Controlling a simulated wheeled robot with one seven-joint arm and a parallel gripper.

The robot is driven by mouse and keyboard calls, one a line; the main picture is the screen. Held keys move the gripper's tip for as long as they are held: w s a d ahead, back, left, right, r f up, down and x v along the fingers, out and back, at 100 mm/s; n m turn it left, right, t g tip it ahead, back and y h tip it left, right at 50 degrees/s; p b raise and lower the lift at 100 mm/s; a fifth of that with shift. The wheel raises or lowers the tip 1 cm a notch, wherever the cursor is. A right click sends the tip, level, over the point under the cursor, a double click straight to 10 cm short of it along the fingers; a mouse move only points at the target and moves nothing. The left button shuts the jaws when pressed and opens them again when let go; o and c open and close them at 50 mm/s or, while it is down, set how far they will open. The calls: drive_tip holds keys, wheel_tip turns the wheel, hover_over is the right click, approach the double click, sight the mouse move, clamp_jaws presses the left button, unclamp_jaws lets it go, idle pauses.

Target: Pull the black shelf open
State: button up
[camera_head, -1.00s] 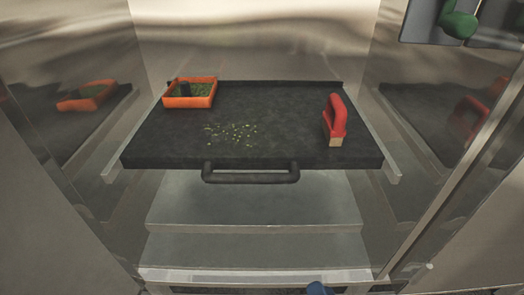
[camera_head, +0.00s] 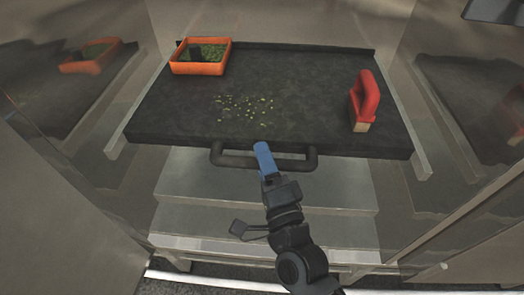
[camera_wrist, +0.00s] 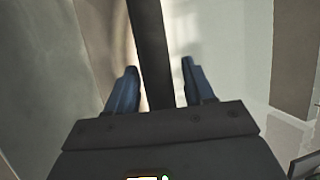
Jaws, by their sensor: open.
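The black shelf (camera_head: 190,112) sits in a metal cabinet, with a black bar handle (camera_head: 233,160) along its front edge. My gripper (camera_head: 262,147), with blue fingers, is at the middle of this handle in the head view and hides part of it. In the wrist view the open fingers of my gripper (camera_wrist: 161,66) stand on either side of a dark bar (camera_wrist: 151,50), seemingly the handle or the shelf's front edge. Bare gaps show on both sides of the bar, so the fingers are not closed on it.
On the shelf are an orange tray (camera_head: 200,69) of green bits at the back left, scattered green crumbs (camera_head: 245,105) in the middle and a red-handled brush (camera_head: 363,100) at the right. Pale metal steps (camera_head: 190,185) lie below, with reflective cabinet walls at both sides.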

drive_tip(key=shift+x, duration=0.75)
drive_tip(key=shift+c, duration=0.4)
clamp_jaws()
